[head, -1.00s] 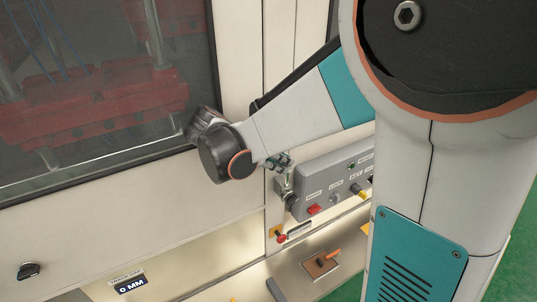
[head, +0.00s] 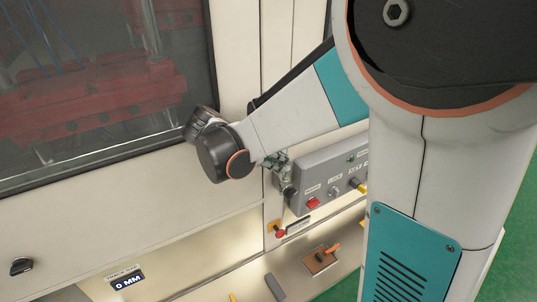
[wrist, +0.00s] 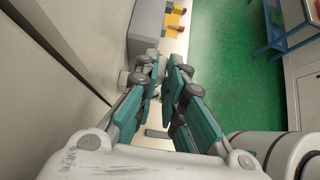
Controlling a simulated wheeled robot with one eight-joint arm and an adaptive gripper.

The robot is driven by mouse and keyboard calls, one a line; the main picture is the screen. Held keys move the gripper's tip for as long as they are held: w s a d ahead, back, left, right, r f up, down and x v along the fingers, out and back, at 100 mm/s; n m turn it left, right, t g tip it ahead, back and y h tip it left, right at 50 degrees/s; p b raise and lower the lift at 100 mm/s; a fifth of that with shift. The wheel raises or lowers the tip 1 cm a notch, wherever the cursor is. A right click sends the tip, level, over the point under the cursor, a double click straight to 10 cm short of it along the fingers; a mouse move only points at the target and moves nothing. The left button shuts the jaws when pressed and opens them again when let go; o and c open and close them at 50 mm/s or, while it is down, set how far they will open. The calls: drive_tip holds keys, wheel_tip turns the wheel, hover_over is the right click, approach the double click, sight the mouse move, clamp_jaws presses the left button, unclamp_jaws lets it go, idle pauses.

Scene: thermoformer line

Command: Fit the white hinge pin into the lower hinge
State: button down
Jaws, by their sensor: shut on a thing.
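My gripper (wrist: 166,72) is shut, its teal-and-grey fingers close together in the wrist view. A whitish sliver shows between the fingertips; I take it for the white hinge pin (wrist: 161,66), but its shape and tilt are mostly hidden. In the head view my gripper (head: 279,164) is small and partly behind my forearm, just left of the grey control box and close to the cream machine front. I cannot make out the lower hinge in either view.
The grey control box (head: 330,178) with knobs and buttons juts out beside my gripper. A red button (head: 280,232) sits below it. An orange-handled item (head: 322,258) lies on the lit ledge. A dark window (head: 100,90) fills the upper left.

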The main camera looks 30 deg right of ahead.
drive_tip(key=shift+f+b, duration=1.5)
drive_tip(key=shift+f, duration=0.35)
drive_tip(key=c, duration=1.6)
unclamp_jaws()
drive_tip(key=v, duration=0.7)
drive_tip(key=shift+a+r, duration=0.15)
drive_tip(key=shift+a, duration=0.1)
drive_tip(key=o, duration=0.9)
drive_tip(key=shift+s, duration=0.1)
drive_tip(key=shift+c, duration=0.2)
drive_tip(key=shift+r, duration=0.1)
drive_tip(key=shift+c, duration=0.3)
